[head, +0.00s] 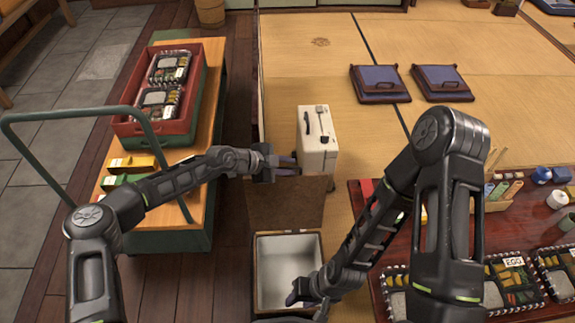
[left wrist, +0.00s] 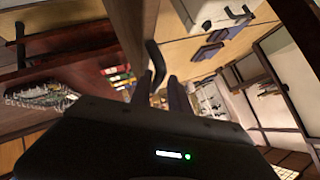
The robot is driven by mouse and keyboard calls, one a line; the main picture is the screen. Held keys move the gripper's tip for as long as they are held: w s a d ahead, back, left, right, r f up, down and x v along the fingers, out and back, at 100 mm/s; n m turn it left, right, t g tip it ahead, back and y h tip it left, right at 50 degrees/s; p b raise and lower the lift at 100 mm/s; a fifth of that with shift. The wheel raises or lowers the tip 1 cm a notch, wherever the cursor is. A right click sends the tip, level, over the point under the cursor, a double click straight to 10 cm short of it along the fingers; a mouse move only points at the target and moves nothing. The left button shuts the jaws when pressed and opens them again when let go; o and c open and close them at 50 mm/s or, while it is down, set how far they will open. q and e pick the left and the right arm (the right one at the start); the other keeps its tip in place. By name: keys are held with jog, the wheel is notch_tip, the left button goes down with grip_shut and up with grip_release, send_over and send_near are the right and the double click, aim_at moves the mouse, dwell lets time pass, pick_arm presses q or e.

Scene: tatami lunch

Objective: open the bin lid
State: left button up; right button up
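The bin (head: 259,275) stands low in the middle of the head view, with a pale, empty-looking inside. Its brown lid (head: 285,205) stands raised, roughly upright, at the bin's far side. My left gripper (head: 287,166) is at the lid's top edge, with its fingers apart and nothing seen between them. In the left wrist view its fingers (left wrist: 160,88) are also apart, beside a brown panel that looks like the lid (left wrist: 130,30). Whether they touch the lid is unclear. My right gripper (head: 304,293) is over the bin's near right part; its finger gap is not clear.
A white case (head: 317,145) stands just behind the lid. A cart (head: 190,215) with a red crate (head: 205,100) of lunch boxes is on the left. A low red table (head: 500,235) with lunch boxes and cups is on the right. Cushions (head: 380,84) lie on the open tatami behind.

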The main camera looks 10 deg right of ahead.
pick_arm(q)
jog(key=p+v, duration=0.1)
jog(key=v, duration=0.6)
jog(key=shift+a+r, duration=0.25)
jog(key=shift+a, duration=0.05)
